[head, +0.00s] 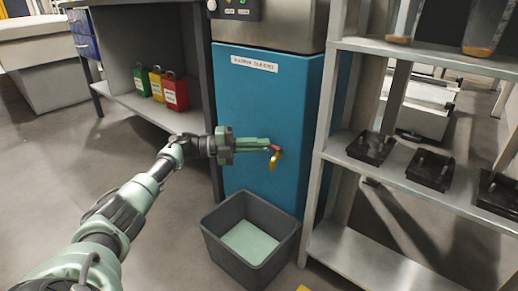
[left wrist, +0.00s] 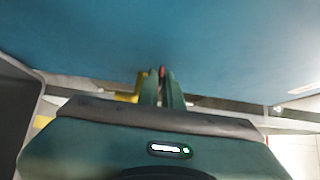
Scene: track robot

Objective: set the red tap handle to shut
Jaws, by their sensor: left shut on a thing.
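The red tap handle (head: 275,148) shows just past my left fingertips in the head view, above a brass tap (head: 275,162) on the front of a blue cabinet (head: 268,110). My left gripper (head: 266,144) reaches in from the left and is shut on the handle. In the left wrist view a bit of red handle (left wrist: 162,70) shows between the two green fingers (left wrist: 162,86), with the yellow tap body (left wrist: 128,97) to their left. The fingers hide most of the handle. My right gripper is not in view.
A grey bin (head: 219,233) with a pale green bottom stands below the tap. A metal shelf (head: 360,185) with several black fixtures stands close on the right. Green, yellow and red containers (head: 175,92) sit on a shelf at the left. Open floor lies at the lower left.

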